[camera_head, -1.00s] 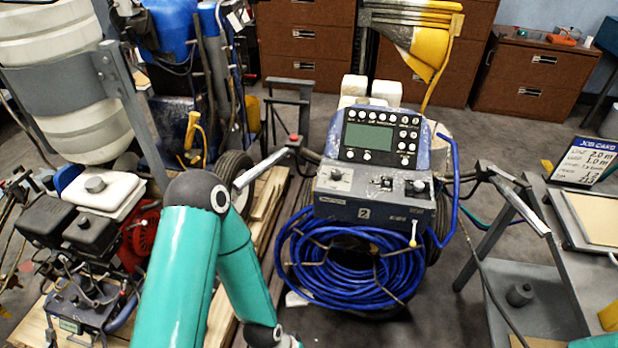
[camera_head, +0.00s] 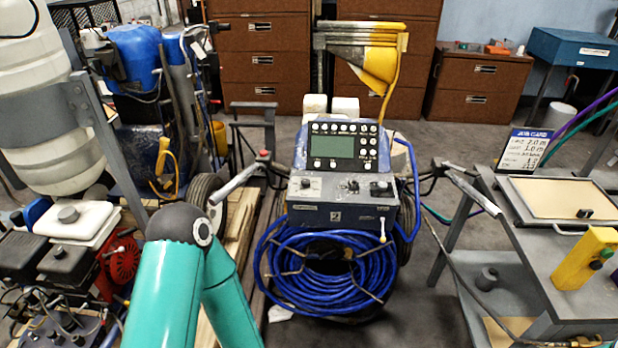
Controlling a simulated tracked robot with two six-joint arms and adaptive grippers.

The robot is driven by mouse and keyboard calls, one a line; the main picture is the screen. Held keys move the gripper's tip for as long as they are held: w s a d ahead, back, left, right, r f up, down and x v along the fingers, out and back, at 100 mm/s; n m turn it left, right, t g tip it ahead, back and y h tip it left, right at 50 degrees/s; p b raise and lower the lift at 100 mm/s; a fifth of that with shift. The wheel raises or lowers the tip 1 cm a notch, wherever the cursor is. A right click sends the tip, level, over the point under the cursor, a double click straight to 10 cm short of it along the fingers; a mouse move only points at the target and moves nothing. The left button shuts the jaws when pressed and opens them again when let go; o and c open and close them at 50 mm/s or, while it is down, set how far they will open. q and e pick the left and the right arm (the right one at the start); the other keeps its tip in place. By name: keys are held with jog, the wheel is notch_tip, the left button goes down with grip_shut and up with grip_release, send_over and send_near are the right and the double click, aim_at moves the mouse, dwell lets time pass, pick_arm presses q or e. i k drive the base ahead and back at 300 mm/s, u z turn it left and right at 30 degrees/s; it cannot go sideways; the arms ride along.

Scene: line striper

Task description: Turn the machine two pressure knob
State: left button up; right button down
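Machine two (camera_head: 337,215) is a blue-grey unit with a "2" on its front, in the middle of the head view. Its control box carries a dark knob (camera_head: 381,188) at the right and another knob (camera_head: 305,184) at the left; I cannot read which is the pressure knob. A display panel (camera_head: 333,154) stands above them, and a coiled blue hose (camera_head: 325,275) hangs below. My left arm, teal with a dark joint, is at the lower left, in front of the machine; its gripper is out of the picture. My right gripper is not in view.
Another machine with a white tank (camera_head: 45,110) stands at left. A grey cart (camera_head: 560,250) at right carries a tray and a yellow control box (camera_head: 586,258). A job card (camera_head: 525,150) stands behind it. Brown cabinets (camera_head: 478,85) line the back. Some floor is clear between machine two and the cart.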

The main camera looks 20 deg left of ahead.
aim_at(305, 183)
jog(key=i, duration=0.9)
jog(key=u, duration=0.05)
